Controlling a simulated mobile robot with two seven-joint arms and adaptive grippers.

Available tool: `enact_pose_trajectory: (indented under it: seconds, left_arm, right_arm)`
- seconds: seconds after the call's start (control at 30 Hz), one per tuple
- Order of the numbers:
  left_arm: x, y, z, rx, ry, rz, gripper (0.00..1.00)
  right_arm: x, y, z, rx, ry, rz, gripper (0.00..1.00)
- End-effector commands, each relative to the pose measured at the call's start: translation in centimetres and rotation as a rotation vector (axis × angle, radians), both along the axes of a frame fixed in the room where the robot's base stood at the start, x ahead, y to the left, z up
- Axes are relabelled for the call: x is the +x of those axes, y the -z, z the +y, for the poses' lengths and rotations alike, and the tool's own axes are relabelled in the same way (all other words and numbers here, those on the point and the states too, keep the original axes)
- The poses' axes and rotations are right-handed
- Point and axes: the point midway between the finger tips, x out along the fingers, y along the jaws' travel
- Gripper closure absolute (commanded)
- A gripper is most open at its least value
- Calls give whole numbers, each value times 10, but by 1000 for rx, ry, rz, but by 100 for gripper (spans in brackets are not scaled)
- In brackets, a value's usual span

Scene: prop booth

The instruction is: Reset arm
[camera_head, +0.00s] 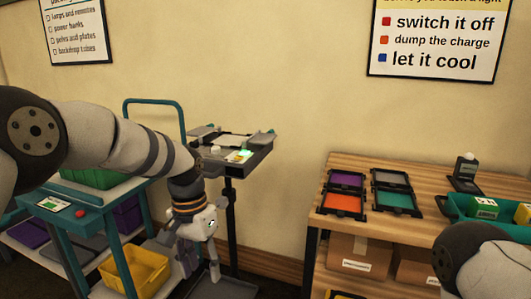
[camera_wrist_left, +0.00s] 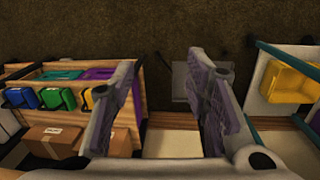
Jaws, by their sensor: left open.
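My left arm comes in from the left in the head view and bends downward. Its gripper (camera_head: 200,272) hangs between the teal cart and the wooden table, in front of the small black stand. In the left wrist view the same gripper (camera_wrist_left: 165,85) shows its two fingers wide apart, with nothing between them and dark floor beyond. Part of my right arm shows at the lower right of the head view. Its gripper is outside both views.
A teal cart (camera_head: 99,222) with a yellow bin (camera_head: 134,272) stands at left. A black stand (camera_head: 258,158) holds flat items. The wooden table (camera_head: 345,165) at right carries coloured framed panels, a teal tray (camera_head: 455,207) and boxes below. Dark floor (camera_wrist_left: 190,40) lies open between them.

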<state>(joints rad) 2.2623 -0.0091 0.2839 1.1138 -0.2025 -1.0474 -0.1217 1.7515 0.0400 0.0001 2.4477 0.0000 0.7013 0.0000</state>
Motion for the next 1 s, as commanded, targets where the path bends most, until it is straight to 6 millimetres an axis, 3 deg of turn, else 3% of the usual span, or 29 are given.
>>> enact_pose_trajectory:
  seconds: [0.03,0.1,0.17,0.2,0.27,0.33,0.4,0.5,0.6,0.73,1.0]
  left_arm:
    - [-21,41,1,-9,-15,29,57]
    - [-57,99,4,-27,-51,51,57]
    - [-96,144,9,-37,-91,69,57]
    - [-126,170,13,-41,-122,81,57]
    - [-176,203,22,-40,-171,100,57]
    - [-239,228,35,-26,-235,118,57]
    - [-300,239,50,0,-295,131,57]
    - [-369,234,71,47,-363,139,57]
    - [-409,221,85,87,-401,138,57]
    - [-426,212,92,106,-417,132,57]
    - [-425,212,92,105,-417,128,57]
  right_arm:
    - [-1,0,0,0,0,1,60]
    - [-1,-1,0,0,0,3,60]
    - [-2,-1,0,0,0,3,60]
    - [-2,-1,0,0,0,4,60]
    - [-2,-1,0,0,0,3,60]
    - [-1,-1,0,0,0,3,60]
    - [-1,-1,0,0,0,3,60]
    - [-1,-1,0,0,0,2,60]
    - [-1,-1,0,0,0,2,60]
    - [-1,-1,0,0,0,2,60]
    - [-1,-1,0,0,0,3,60]
